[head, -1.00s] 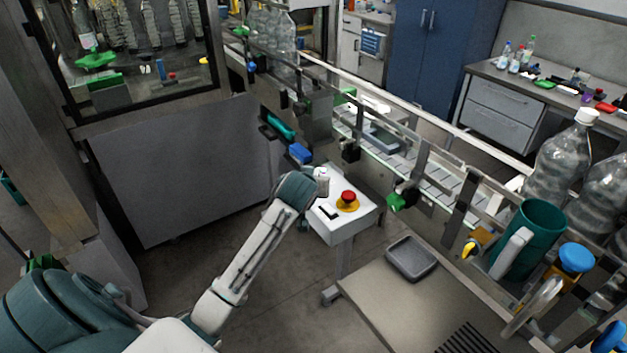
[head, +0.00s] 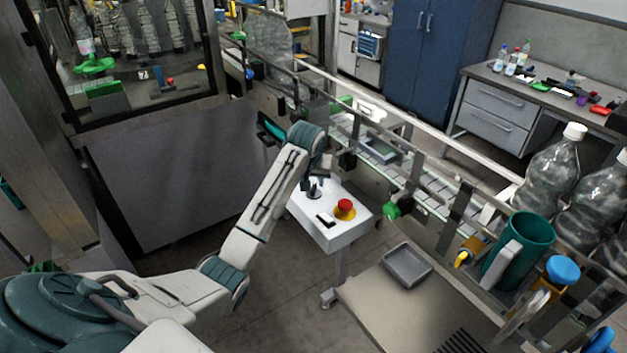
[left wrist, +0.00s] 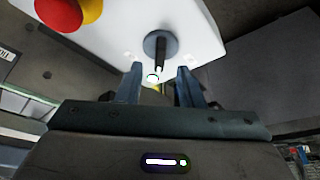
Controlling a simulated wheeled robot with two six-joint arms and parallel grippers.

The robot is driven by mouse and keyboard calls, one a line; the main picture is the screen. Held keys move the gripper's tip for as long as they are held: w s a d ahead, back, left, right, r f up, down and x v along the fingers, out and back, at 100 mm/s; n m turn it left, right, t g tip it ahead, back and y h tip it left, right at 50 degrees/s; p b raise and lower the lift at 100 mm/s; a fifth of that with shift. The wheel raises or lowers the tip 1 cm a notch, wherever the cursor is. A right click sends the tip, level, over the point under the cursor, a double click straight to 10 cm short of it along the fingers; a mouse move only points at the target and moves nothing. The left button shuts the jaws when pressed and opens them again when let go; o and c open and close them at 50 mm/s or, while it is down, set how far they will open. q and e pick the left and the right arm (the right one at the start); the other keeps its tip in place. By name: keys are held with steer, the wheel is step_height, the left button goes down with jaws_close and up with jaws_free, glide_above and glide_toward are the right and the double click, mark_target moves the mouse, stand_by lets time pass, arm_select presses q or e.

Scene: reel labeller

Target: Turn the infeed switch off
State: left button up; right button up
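The infeed switch appears to be the black lever on a round grey base (left wrist: 161,45) on the white control box; its lever points toward my gripper. In the head view the switch (head: 314,192) is partly hidden by my wrist. My left gripper (left wrist: 159,78) is open, with its two fingers apart and the lever's tip between the fingertips in the picture. I cannot tell whether they touch it. In the head view my left arm reaches down over the white control box (head: 335,232). My right gripper is not in view.
A red stop button on a yellow base (head: 344,208) sits right of the switch; it also shows in the left wrist view (left wrist: 58,12). The conveyor (head: 430,190) runs behind the box.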

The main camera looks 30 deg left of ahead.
mark_target(314, 186)
arm_select(q)
steer(key=shift+p+x, duration=0.4)
steer(key=shift+x, duration=1.35)
jaws_close()
steer(key=shift+n, duration=0.3)
steer(key=n+y, duration=0.1)
steer(key=n, duration=0.2)
steer(key=shift+d+g, duration=0.15)
steer(key=shift+g, duration=0.15)
steer(key=n, duration=0.2)
steer(key=n+g+y, duration=0.1)
steer(key=n, duration=0.2)
steer(key=shift+w+g, duration=0.2)
steer(key=shift+g, duration=0.1)
steer(key=shift+n, duration=0.3)
